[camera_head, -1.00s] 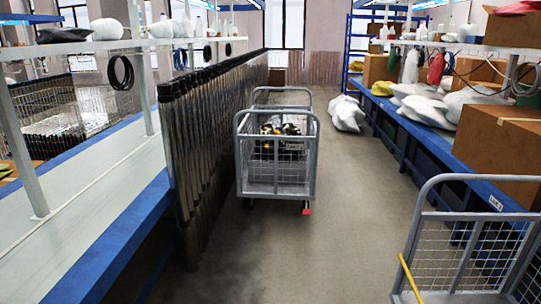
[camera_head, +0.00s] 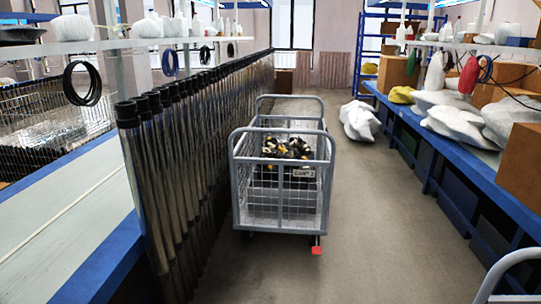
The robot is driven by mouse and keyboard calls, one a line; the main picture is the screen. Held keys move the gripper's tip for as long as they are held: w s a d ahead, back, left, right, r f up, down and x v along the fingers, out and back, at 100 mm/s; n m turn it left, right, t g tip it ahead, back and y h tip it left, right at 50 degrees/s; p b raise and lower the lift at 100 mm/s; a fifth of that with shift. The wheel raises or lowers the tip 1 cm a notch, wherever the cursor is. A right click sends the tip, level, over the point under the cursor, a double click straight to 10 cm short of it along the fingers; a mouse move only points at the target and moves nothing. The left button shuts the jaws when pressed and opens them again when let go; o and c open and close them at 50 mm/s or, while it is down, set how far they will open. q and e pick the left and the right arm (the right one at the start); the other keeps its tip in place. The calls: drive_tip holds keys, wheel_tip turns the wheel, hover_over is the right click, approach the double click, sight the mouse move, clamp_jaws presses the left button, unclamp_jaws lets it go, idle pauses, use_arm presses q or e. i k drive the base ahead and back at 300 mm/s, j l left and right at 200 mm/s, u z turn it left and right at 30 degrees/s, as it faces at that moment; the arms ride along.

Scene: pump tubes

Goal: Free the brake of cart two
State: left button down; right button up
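A grey wire-mesh cart (camera_head: 282,200) stands in the aisle ahead, beside the row of dark tubes. It holds a pile of black, orange and yellow parts (camera_head: 285,148). A small label (camera_head: 303,173) on it seems to read "CART", but its number is too small to tell. A red brake pedal (camera_head: 316,250) shows low at its near right wheel. The grey rail of another cart (camera_head: 508,270) shows at the lower right corner; its label and brake are out of view. Neither of my grippers is in view.
A row of upright dark tubes (camera_head: 170,150) lines the aisle's left side. A blue workbench (camera_head: 455,160) with boxes and white sacks runs along the right. White sacks (camera_head: 358,120) lie on the floor farther back. Floor right of the cart (camera_head: 385,220) is clear.

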sight(316, 250)
drive_tip(key=i+l+z, duration=0.15)
drive_tip(key=i+l, duration=0.25)
drive_tip(key=i+l+z, duration=0.15)
drive_tip(key=i+l, duration=0.15)
drive_tip(key=i, duration=0.15)
drive_tip(key=i+l+u, duration=0.1)
drive_tip(key=i+u, duration=0.25)
drive_tip(key=i+l+u, duration=0.2)
drive_tip(key=i+u, duration=0.15)
drive_tip(key=i, duration=0.2)
drive_tip(key=i+l+u, duration=0.35)
drive_tip(key=i, duration=0.1)
